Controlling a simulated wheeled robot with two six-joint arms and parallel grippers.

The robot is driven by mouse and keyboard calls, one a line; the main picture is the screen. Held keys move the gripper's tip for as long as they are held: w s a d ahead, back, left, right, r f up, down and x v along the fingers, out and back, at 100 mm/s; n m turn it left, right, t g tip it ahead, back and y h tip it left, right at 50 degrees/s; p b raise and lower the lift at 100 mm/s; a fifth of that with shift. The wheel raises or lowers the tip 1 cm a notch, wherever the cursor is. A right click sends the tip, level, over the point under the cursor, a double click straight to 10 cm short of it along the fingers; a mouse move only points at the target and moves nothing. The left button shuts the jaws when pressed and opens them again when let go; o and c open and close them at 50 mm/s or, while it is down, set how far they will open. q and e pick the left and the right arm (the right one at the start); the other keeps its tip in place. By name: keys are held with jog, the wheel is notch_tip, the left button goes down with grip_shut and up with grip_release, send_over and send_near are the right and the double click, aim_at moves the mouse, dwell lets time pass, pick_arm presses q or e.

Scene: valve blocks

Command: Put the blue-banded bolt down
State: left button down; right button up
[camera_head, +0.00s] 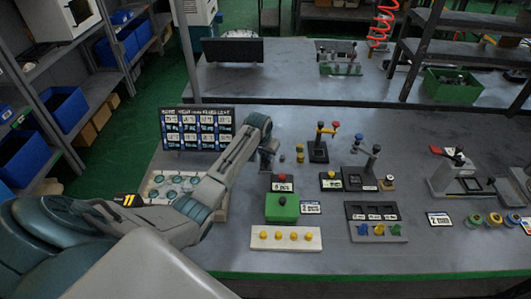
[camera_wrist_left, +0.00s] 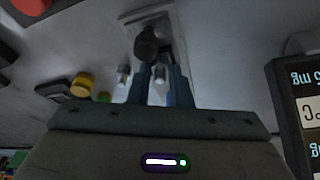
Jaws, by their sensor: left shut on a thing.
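My left gripper (camera_head: 268,160) reaches over the middle of the bench, left of the upright fixtures. In the left wrist view its blue fingers (camera_wrist_left: 160,88) are closed around a small metallic bolt (camera_wrist_left: 160,76). It is mostly hidden by the fingers and its blue band cannot be made out clearly. Beyond the fingertips is a dark round knob (camera_wrist_left: 146,43) near a pale plate (camera_wrist_left: 177,28). A yellow-banded bolt (camera_head: 299,153) stands just right of the gripper; a yellow piece also shows in the left wrist view (camera_wrist_left: 83,86). My right gripper is not in view.
A green block (camera_head: 282,208), a white tray with yellow knobs (camera_head: 286,238) and a dark compartment tray (camera_head: 375,222) lie nearer. A lever stand (camera_head: 318,151) is to the right.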

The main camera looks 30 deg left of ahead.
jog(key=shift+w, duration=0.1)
pick_arm(q)
jog(key=c, duration=1.3)
grip_release()
jog(key=shift+f, duration=0.1)
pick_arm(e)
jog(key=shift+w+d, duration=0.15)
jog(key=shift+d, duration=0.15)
pick_arm(q)
jog(key=b+v, duration=0.2)
jog(key=v, duration=1)
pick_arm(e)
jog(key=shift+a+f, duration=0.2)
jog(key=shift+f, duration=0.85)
